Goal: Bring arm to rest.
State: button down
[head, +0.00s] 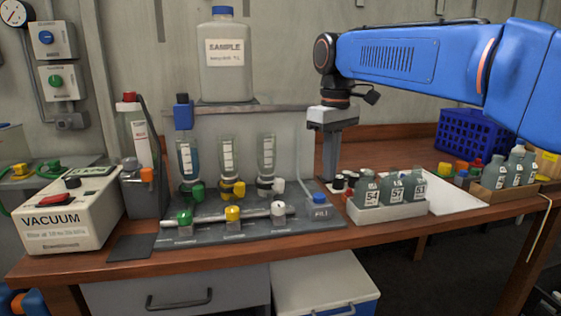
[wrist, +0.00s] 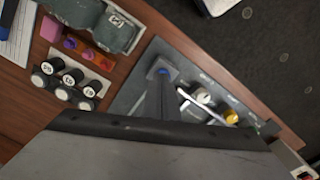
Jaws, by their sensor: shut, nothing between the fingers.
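My blue arm (head: 420,65) reaches in from the right in the head view and is bent at the wrist. My gripper (head: 331,180) points down over the wooden bench, between the filter rack and the labelled bottles. Its fingers are together with nothing between them. In the wrist view the fingers show as a dark narrow shape (wrist: 158,97) in front of the grey rack base. I cannot tell the exact gap between the fingertips and the bench.
The grey filter rack (head: 220,236) with coloured valves stands left of the gripper. Numbered bottles (head: 372,195) in a white tray and black-capped vials (wrist: 70,78) are close on its right. A vacuum unit (head: 65,212) is far left, a blue crate (head: 470,132) back right.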

jog(key=s+d+f+m+t, duration=0.1)
jog(key=s+d+f+m, duration=0.1)
jog(key=s+d+f, duration=0.35)
jog(key=s+d+f+m+t, duration=0.1)
jog(key=s+d+f+m, duration=0.15)
jog(key=s+d, duration=0.5)
jog(key=s+d+f+m+t, duration=0.1)
jog(key=s+d+f+m, duration=0.1)
jog(key=s+d+f, duration=0.2)
jog(key=s+d+f+m+t, duration=0.1)
jog(key=s+d+f, duration=0.3)
jog(key=s+f, duration=0.5)
notch_tip(320, 180, down, 2)
jog(key=shift+d+f+m+t, duration=0.2)
jog(key=shift+d+m+t, duration=0.15)
jog(key=shift+m, duration=0.2)
